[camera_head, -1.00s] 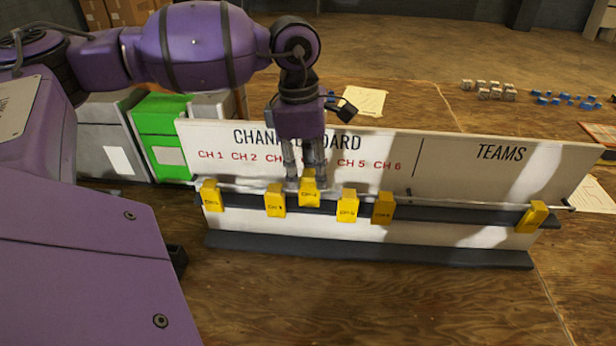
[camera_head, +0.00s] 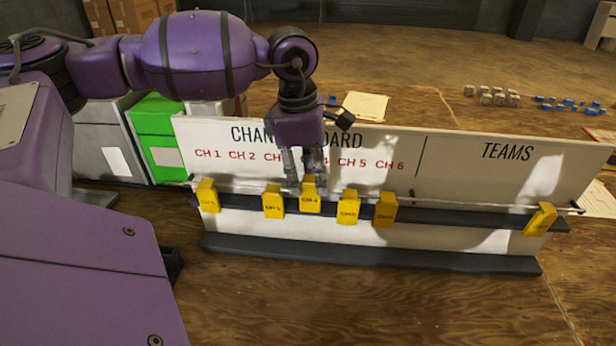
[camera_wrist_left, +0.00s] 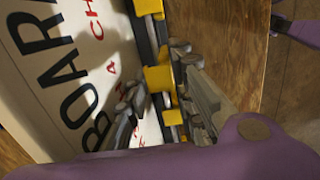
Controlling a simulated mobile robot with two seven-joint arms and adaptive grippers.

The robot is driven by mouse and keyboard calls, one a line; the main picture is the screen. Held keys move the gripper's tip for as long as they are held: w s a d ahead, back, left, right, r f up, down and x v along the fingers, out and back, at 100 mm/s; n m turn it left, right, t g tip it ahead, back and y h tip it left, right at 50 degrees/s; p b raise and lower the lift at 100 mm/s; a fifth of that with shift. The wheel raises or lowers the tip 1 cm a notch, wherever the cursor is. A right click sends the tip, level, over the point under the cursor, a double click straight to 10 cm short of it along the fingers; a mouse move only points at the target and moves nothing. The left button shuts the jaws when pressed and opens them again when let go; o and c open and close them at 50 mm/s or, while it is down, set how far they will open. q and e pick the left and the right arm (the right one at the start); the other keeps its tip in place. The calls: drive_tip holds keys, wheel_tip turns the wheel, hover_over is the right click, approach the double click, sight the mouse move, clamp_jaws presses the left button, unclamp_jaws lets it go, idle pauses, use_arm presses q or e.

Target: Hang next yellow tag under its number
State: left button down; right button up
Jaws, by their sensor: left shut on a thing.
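The white channel board (camera_head: 460,180) stands on the table, with red labels CH 1 to CH 6 on the left and TEAMS on the right. My left gripper (camera_head: 304,182) points down in front of the board and is shut on a yellow tag (camera_head: 310,199) marked CH-4, at the rod below the CH 4 label. In the wrist view the fingers (camera_wrist_left: 160,88) are on both sides of this tag (camera_wrist_left: 158,78). Whether the tag bears on the rod is unclear. My right gripper is not in view.
Other yellow tags hang along the rod: one at far left (camera_head: 207,195), one left of the held tag (camera_head: 273,202), two close on its right (camera_head: 348,208) (camera_head: 385,210), and one under TEAMS (camera_head: 541,219). A green box (camera_head: 155,125) stands behind left.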

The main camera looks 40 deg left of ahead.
use_arm(q)
drive_tip(key=shift+s+d+f+g, duration=0.2)
drive_tip(key=shift+s+f, duration=0.15)
drive_tip(key=shift+f, duration=0.45)
drive_tip(key=shift+s+d+f+g, duration=0.15)
drive_tip(key=shift+s+f, duration=0.2)
drive_tip(key=shift+f, duration=0.4)
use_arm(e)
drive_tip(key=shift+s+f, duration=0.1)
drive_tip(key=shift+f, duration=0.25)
use_arm(q)
drive_tip(key=c, duration=1.4)
unclamp_jaws()
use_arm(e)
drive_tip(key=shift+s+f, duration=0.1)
use_arm(q)
wheel_tip(320, 180, up, 15)
drive_tip(key=a, duration=0.1)
drive_tip(key=shift+a+t, duration=0.25)
drive_tip(key=shift+t, duration=0.2)
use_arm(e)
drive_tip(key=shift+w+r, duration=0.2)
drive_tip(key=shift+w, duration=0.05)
use_arm(q)
drive_tip(key=shift+w, duration=0.1)
